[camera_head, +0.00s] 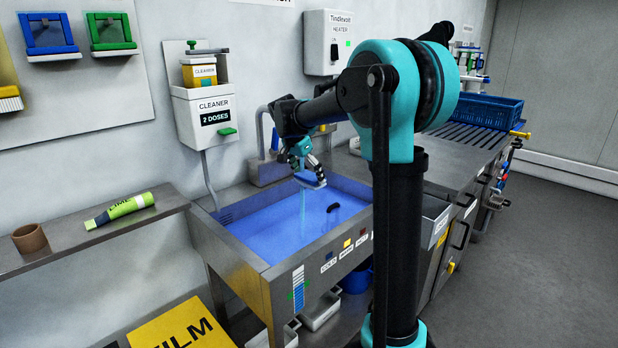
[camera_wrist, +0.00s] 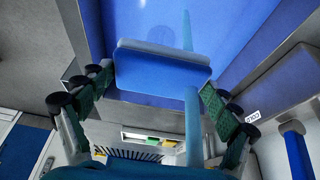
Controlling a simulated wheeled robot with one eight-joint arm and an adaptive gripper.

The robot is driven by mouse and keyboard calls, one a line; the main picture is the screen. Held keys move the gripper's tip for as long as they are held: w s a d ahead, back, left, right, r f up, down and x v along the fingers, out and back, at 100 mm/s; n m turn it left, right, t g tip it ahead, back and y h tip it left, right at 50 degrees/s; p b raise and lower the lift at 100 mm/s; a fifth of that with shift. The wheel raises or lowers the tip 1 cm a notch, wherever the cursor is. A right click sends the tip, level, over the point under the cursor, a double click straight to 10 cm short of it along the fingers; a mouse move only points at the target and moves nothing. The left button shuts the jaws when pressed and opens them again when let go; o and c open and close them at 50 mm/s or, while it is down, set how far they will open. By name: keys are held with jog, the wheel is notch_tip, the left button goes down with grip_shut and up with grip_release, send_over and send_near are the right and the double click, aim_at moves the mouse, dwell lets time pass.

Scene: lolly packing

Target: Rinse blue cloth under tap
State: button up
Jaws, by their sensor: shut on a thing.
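My gripper (camera_head: 307,163) is over the sink (camera_head: 236,243), shut on the blue cloth (camera_wrist: 162,68). In the wrist view the cloth is a folded-looking blue pad with a paler edge, between the green finger pads. It also shows below my gripper in the head view (camera_head: 312,181). A grey tap (camera_head: 262,130) stands at the sink's back wall, partly hidden by my arm. A blue column like running water (camera_wrist: 192,125) shows beside the cloth in the wrist view; I cannot tell whether it touches the cloth. Blue water (camera_head: 262,219) lies in the basin.
A small dark object (camera_head: 333,208) is in the basin. A cleaner dispenser (camera_head: 205,116) hangs behind the sink. A shelf (camera_head: 60,252) at left holds a green lime tube (camera_head: 120,211) and a brown cup (camera_head: 30,239). A blue crate (camera_head: 480,111) stands on the far counter.

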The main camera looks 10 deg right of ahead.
jog(key=s+d, duration=0.4)
jog(key=s, duration=0.3)
dwell(0.6)
dwell(1.2)
jog(key=s+d+r, duration=0.2)
jog(key=s+r, duration=0.2)
jog(key=shift+s+d, duration=0.15)
jog(key=shift+d, duration=0.05)
dwell(0.4)
dwell(0.4)
